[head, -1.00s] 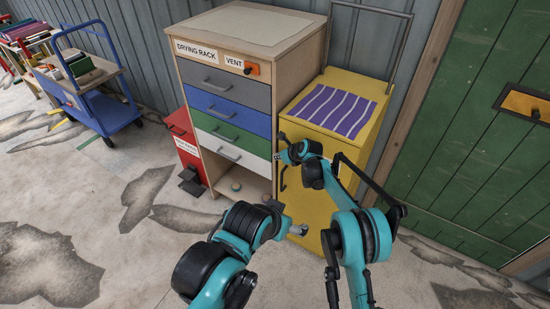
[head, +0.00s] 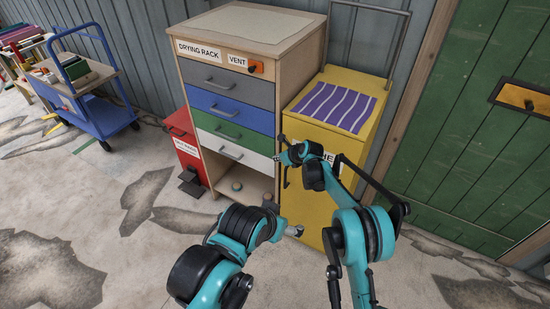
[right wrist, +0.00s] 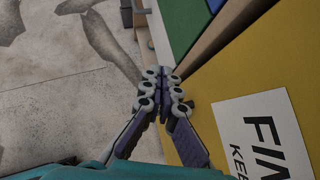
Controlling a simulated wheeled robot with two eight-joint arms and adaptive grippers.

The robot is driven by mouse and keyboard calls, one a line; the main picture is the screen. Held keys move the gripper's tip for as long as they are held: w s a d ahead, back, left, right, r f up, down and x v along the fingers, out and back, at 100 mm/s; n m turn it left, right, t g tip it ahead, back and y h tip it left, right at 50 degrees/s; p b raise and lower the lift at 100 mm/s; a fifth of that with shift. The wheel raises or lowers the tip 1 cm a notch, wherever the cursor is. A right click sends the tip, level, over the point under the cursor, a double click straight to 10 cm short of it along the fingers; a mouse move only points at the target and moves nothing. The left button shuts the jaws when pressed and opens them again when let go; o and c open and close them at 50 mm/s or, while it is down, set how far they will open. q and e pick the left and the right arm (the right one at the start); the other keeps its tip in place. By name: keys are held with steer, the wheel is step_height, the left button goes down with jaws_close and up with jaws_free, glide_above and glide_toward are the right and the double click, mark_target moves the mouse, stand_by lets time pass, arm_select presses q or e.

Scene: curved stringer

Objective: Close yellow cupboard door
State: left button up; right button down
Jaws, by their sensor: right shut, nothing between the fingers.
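The yellow cupboard (head: 327,125) stands right of the drying rack, with a purple striped mat on top. Its yellow door (head: 309,205) looks about flush with the front, but my right arm hides much of it. I cannot tell if a small gap remains. A dark handle (head: 285,178) shows at its left side. My right gripper (head: 279,159) is at the door's left edge. In the right wrist view the right gripper (right wrist: 168,78) is shut and empty beside the yellow door (right wrist: 205,85), which bears a white sign (right wrist: 262,135). My left gripper (head: 294,230) is low before the door, its fingers unclear.
The drying rack (head: 250,55) with grey, blue, green and white drawers adjoins the cupboard on the left. A red cabinet (head: 183,145) stands beyond it. A blue cart (head: 95,110) is at the far left. The floor in front at left is clear. A green door (head: 470,150) is at right.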

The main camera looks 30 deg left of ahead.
arm_select(q)
steer(key=shift+s+r+p, duration=0.1)
steer(key=shift+r+p, duration=1.7)
steer(key=shift+p, duration=0.1)
arm_select(e)
steer(key=s+r, duration=0.7)
steer(key=shift+s+a, duration=0.15)
